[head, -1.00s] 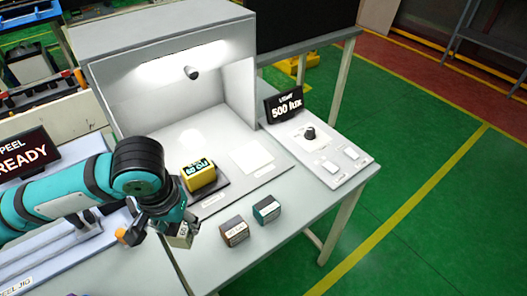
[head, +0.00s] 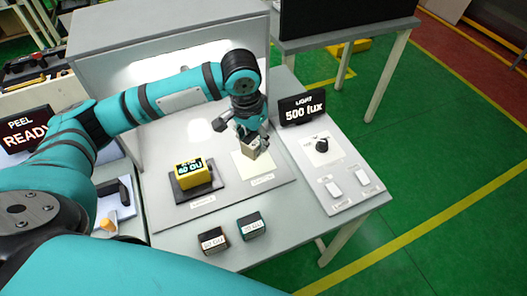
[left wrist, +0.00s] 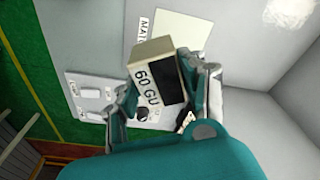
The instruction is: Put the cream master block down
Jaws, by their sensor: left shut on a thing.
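My left gripper (head: 247,134) is shut on the cream master block (head: 256,149). It holds the block over the pale cream pad (head: 246,173) in the lit booth. In the head view I cannot tell whether the block touches the pad. My right gripper is not in view.
A yellow gauge (head: 193,174) stands on a dark base left of the pad. A brown block (head: 213,240) and a teal block (head: 251,226) stand at the table's front. A control panel (head: 335,180) and "500 lux" display (head: 303,108) are to the right.

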